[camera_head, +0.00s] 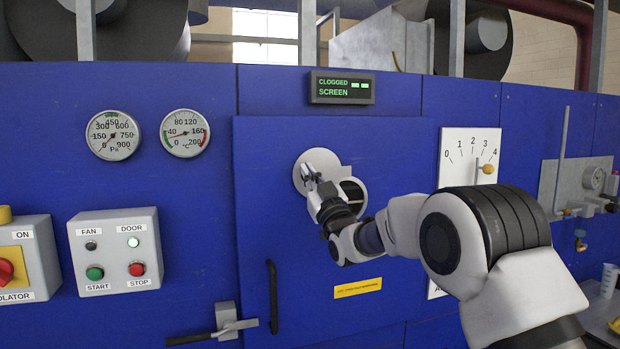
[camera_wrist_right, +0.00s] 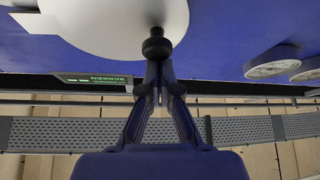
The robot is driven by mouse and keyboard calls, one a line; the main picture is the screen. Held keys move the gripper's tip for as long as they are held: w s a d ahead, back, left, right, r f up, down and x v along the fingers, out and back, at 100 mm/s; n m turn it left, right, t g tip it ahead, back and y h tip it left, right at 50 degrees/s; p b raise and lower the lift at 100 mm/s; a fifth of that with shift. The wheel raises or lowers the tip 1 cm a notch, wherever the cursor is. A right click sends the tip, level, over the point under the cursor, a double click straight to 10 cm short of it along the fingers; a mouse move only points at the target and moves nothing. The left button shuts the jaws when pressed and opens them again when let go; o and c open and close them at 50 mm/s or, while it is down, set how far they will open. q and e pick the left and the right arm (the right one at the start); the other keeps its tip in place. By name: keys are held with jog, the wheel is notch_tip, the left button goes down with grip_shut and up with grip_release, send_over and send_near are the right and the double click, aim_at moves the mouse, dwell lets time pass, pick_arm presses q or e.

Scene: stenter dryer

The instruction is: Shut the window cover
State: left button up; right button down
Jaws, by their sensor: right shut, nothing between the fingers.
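The pale round window cover (camera_head: 313,159) is on the large blue door, up from its middle. In the right wrist view the cover is a white disc (camera_wrist_right: 95,28) with a black knob (camera_wrist_right: 156,46) near its edge. A pale round rim with a dark inside (camera_head: 354,191) shows just right of and below the cover, partly hidden by my gripper. My right gripper (camera_head: 309,173) is in front of the cover; its fingers are shut and empty. In the wrist view its fingertips (camera_wrist_right: 157,66) are right at the knob; I cannot tell whether they touch it. My left gripper is not in view.
The door has a black handle (camera_head: 272,310) and a latch lever (camera_head: 222,325) at lower left. A lit "CLOGGED SCREEN" sign (camera_head: 342,88) is above. A scale plate with a pointer (camera_head: 470,152) stands right, near my arm. Gauges (camera_head: 185,133) and a button box (camera_head: 115,252) are left.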

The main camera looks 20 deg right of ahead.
aim_at(301, 189)
jog(key=f+n+g+y+b, duration=0.1)
jog(key=f+n+y+b, duration=0.1)
jog(key=n, duration=0.1)
jog(key=f+n+y+b, duration=0.1)
jog(key=f+n+b, duration=0.1)
jog(key=n, duration=0.1)
jog(key=shift+d+f+g+y, duration=0.2)
jog(key=shift+g+y, duration=0.2)
jog(key=f+n+g+y, duration=0.1)
jog(key=n, duration=0.1)
jog(key=d+f+n+b, duration=0.1)
jog(key=n, duration=0.1)
jog(key=shift+f+g+y, duration=0.1)
jog(key=shift+g+y, duration=0.3)
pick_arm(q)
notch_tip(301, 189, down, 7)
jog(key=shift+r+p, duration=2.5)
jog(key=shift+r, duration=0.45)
pick_arm(e)
jog(key=d+f+n+g, duration=0.5)
jog(key=d+f+n, duration=0.1)
jog(key=d+n, duration=0.3)
jog(key=shift+w+n+g, duration=0.2)
jog(key=shift+n+g, duration=0.1)
jog(key=shift+n, duration=0.5)
